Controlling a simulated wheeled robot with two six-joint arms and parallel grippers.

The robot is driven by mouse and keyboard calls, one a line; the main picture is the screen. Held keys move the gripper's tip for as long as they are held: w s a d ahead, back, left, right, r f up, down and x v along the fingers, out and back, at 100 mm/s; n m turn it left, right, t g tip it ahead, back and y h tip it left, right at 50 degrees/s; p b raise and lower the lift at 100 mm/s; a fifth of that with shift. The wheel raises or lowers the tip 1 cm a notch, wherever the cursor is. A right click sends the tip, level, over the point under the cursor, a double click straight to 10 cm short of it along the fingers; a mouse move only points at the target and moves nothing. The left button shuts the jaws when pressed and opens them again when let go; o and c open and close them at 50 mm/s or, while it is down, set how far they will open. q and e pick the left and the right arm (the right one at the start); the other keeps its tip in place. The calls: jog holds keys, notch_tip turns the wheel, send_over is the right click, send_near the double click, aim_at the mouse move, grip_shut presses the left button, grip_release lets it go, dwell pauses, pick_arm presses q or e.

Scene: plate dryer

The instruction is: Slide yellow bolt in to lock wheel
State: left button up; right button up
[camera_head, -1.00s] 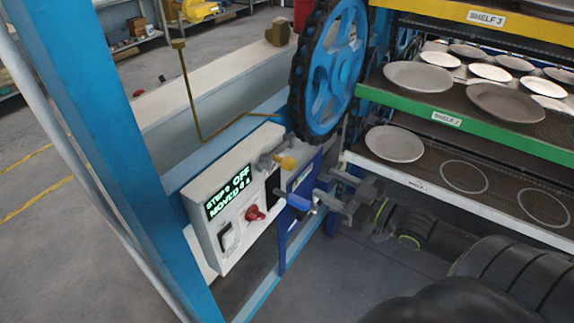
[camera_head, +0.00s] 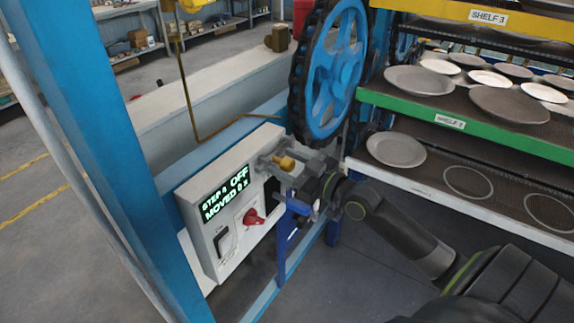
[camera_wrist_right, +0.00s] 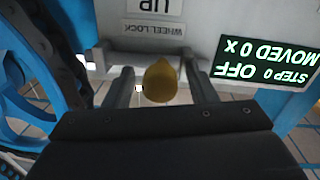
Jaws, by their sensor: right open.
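The yellow bolt (camera_head: 286,163) sticks out of the top right corner of the white control box. In the right wrist view the yellow bolt (camera_wrist_right: 161,82) sits between the two spread fingers, with a gap on each side. My right gripper (camera_head: 276,169) is open at the bolt; its fingers also show in the wrist view (camera_wrist_right: 160,74). A label reading WHEEL LOCK (camera_wrist_right: 153,29) is just beyond the bolt. The blue wheel (camera_head: 330,75) stands above and right of the box. My left gripper is not in view.
The control box (camera_head: 228,205) shows STEP 0 OFF and MOVED 0, with a red knob (camera_head: 252,216) and a switch. Shelves of plates (camera_head: 465,120) stand at right; a blue post (camera_head: 115,150) is at left.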

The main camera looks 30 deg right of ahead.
jog(key=shift+w, duration=0.1)
jog(key=shift+c, duration=0.4)
grip_shut()
